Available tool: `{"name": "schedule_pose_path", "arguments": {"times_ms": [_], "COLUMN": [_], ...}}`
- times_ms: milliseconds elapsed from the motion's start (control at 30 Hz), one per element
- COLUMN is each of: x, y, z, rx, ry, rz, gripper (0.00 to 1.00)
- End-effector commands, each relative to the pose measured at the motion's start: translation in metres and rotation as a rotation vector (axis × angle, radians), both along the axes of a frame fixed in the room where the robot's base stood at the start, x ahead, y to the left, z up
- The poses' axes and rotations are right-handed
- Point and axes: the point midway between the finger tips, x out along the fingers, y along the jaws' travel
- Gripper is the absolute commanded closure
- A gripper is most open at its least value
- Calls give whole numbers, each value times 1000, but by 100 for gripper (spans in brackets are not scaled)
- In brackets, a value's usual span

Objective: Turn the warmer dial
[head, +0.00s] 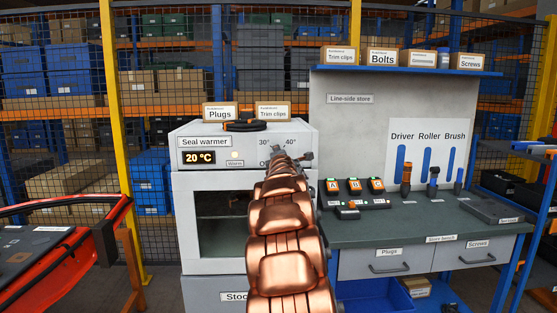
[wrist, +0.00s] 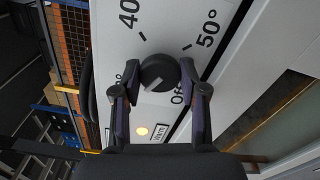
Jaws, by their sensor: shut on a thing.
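The seal warmer (head: 245,145) is a white box whose display (head: 200,157) reads 20 °C. Its dark round dial (wrist: 158,74) sits on the white panel in the wrist view, with 40°, 50° and Off marks around it. A pale line on the dial points down toward the lower left. My gripper (wrist: 160,69) has one finger on each side of the dial and is shut on it. In the head view my gripper (head: 282,156) and copper arm cover the dial. The left finger partly hides another mark. The Warm lamp (wrist: 142,131) glows yellow.
Boxes labelled Plugs (head: 221,112) and Trim clips (head: 272,111) stand on the warmer, with a dark coiled item in front. A green bench (head: 420,222) with tools is to the right. A red-edged cart (head: 70,255) is at left. A mesh fence stands behind.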

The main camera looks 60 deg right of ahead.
Motion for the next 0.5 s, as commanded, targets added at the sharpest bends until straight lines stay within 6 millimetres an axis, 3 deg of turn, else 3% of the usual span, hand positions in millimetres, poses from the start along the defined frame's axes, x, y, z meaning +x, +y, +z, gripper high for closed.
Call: {"name": "schedule_pose_path", "arguments": {"times_ms": [500], "x": [2], "y": [1], "z": [-2], "rx": [308], "ry": [-385], "rz": [3], "gripper": [92]}}
